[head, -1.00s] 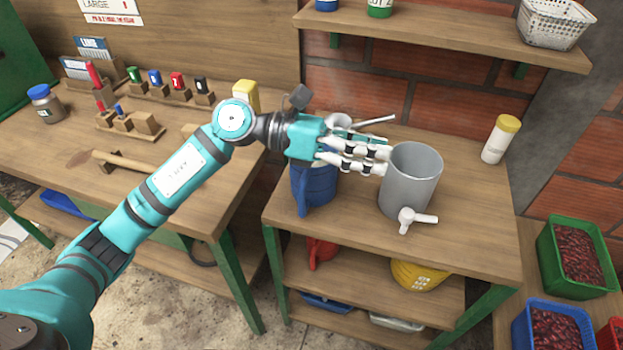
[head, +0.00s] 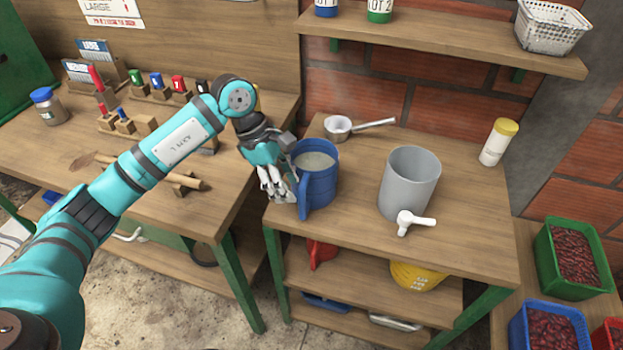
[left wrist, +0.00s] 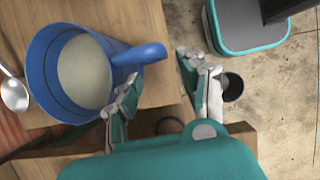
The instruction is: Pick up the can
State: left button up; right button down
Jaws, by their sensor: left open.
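A blue can (head: 318,188) with a side handle and pale liquid inside stands upright on the wooden stand, at its left side. My left gripper (head: 279,192) is open and points down just left of the can, close to its handle. In the left wrist view, the can (left wrist: 42,75) is at the left and its handle (left wrist: 142,54) reaches toward the open fingers of my left gripper (left wrist: 158,95). The handle is near the fingertips; I cannot tell if they touch. My right gripper is not in view.
A grey container (head: 411,178) with a white tap stands right of the can. A metal dipper (head: 340,127) lies behind it. A yellow-capped bottle (head: 497,145) stands at the back right. The left bench (head: 60,150) holds a mallet and small blocks. A shelf (head: 450,40) hangs above.

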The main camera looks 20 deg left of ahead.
aim_at(302, 208)
pick_arm(q)
jog(key=x, duration=0.2)
jog(key=p+x, duration=0.1)
jog(key=x, duration=0.1)
jog(key=p+x, duration=0.1)
jog(key=x, duration=0.1)
jog(key=shift+s+d+f, duration=0.25)
jog(key=shift+d, duration=0.2)
jog(key=shift+d+f, duration=0.15)
jog(key=shift+f, duration=0.35)
grip_shut()
jog(key=shift+w+r, duration=0.15)
